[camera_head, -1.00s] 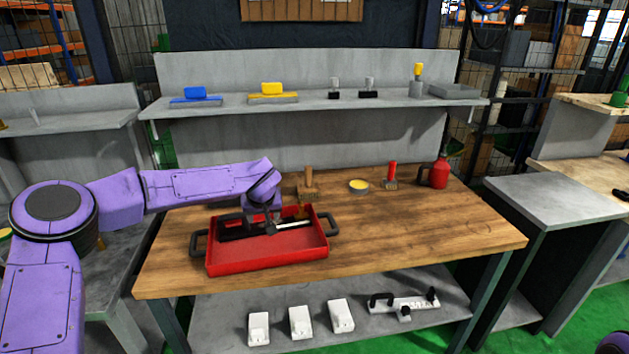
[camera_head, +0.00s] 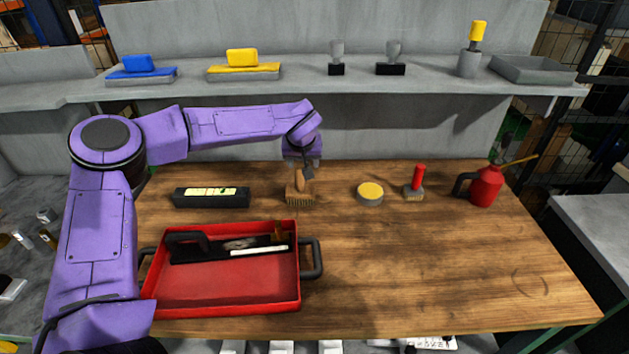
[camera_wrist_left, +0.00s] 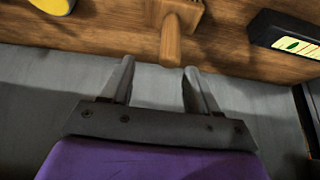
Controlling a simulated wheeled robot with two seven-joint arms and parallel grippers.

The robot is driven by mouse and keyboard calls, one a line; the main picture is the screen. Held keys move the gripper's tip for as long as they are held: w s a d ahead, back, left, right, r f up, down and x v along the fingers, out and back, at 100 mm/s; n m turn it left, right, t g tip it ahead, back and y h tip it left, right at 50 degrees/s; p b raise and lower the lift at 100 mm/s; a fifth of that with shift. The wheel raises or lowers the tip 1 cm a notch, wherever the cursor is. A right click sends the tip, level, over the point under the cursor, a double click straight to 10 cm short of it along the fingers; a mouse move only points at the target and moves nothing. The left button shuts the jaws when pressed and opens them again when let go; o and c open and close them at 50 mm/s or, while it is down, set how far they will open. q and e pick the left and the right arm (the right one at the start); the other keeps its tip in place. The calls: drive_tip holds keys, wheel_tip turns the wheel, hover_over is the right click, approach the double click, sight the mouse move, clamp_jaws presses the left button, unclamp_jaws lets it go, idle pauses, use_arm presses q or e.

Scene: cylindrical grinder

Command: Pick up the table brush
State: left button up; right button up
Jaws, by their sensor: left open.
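The table brush, with a wooden handle and brown bristles (camera_head: 299,198), stands on the wooden bench behind the red tray, handle up. In the left wrist view its handle (camera_wrist_left: 171,42) points toward the space between my fingertips. My left gripper (camera_head: 301,164) hangs just above the brush. It is open, with the two fingers (camera_wrist_left: 160,68) apart and nothing between them. The handle end appears just beyond the fingertips, not clearly between them. My right gripper is not in view.
A red tray (camera_head: 225,300) with tools in it sits in front of the brush. A yellow-topped tin (camera_head: 369,194), a red-handled tool (camera_head: 414,184) and a red oil can (camera_head: 485,187) stand to the right. A grey shelf (camera_head: 300,91) runs behind.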

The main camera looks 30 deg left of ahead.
sight(300, 172)
use_arm(q)
drive_tip(key=a+f+p, duration=0.1)
drive_tip(key=s+a+f+p, duration=0.1)
drive_tip(key=f, duration=0.1)
drive_tip(key=shift+s+f, duration=0.15)
drive_tip(key=shift+f, duration=0.05)
drive_tip(key=x, duration=0.4)
drive_tip(key=w+x, duration=0.1)
drive_tip(key=x, duration=0.1)
drive_tip(key=shift+w+d+r+p, duration=0.15)
drive_tip(key=shift+d+p, duration=0.2)
drive_tip(key=shift+w, duration=0.25)
drive_tip(key=shift+s, duration=0.2)
drive_tip(key=shift+s+r, duration=0.25)
drive_tip(key=shift+s, duration=0.1)
drive_tip(key=c, duration=0.3)
drive_tip(key=shift+s+r, duration=0.1)
drive_tip(key=shift+s, duration=0.05)
drive_tip(key=c, duration=0.5)
clamp_jaws()
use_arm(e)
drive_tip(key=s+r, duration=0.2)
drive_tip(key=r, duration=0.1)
